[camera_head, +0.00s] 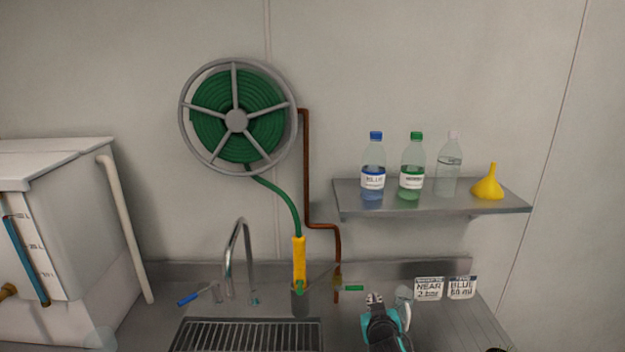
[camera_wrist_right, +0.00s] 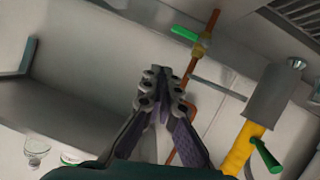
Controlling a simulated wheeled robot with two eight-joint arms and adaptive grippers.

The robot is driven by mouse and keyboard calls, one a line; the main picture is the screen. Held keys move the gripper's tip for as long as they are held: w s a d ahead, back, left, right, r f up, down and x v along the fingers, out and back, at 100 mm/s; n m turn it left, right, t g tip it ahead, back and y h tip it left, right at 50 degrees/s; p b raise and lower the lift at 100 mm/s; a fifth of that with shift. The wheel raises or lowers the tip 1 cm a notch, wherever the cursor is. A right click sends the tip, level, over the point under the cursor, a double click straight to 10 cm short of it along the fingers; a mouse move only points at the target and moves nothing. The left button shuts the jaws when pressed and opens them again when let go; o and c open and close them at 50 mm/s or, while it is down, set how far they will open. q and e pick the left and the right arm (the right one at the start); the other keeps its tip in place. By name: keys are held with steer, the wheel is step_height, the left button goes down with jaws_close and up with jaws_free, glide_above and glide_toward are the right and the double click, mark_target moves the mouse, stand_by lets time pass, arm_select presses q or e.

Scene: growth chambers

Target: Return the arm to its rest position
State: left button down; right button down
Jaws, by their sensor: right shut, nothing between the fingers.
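My right gripper (camera_head: 375,299) shows at the bottom of the head view, right of the sink, with its fingers pointing up toward the back wall. In the right wrist view the fingers (camera_wrist_right: 160,85) are together with nothing between them. A green-handled valve (camera_head: 352,288) on the copper pipe is a little left of the gripper in the head view; its green handle (camera_wrist_right: 185,33) also shows beyond the fingertips in the wrist view. The gripper appears apart from it. My left gripper is not in view.
A shelf (camera_head: 430,209) holds a blue bottle (camera_head: 372,170), a green bottle (camera_head: 412,170), a clear bottle (camera_head: 448,168) and a yellow funnel (camera_head: 488,186). A hose reel (camera_head: 236,120), yellow spray handle (camera_head: 299,262), faucet (camera_head: 236,255) and sink grate (camera_head: 247,336) lie left. A white tank (camera_head: 70,200) stands far left.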

steer(key=s+f+g, duration=0.2)
steer(key=s+g, duration=0.1)
steer(key=s, duration=1.1)
steer(key=s+f+m+g+y, duration=0.1)
steer(key=s+f+g, duration=0.1)
steer(key=s, duration=1.2)
steer(key=shift+s+g+y+b, duration=0.25)
steer(key=shift+g+b, duration=0.2)
steer(key=shift+g, duration=0.25)
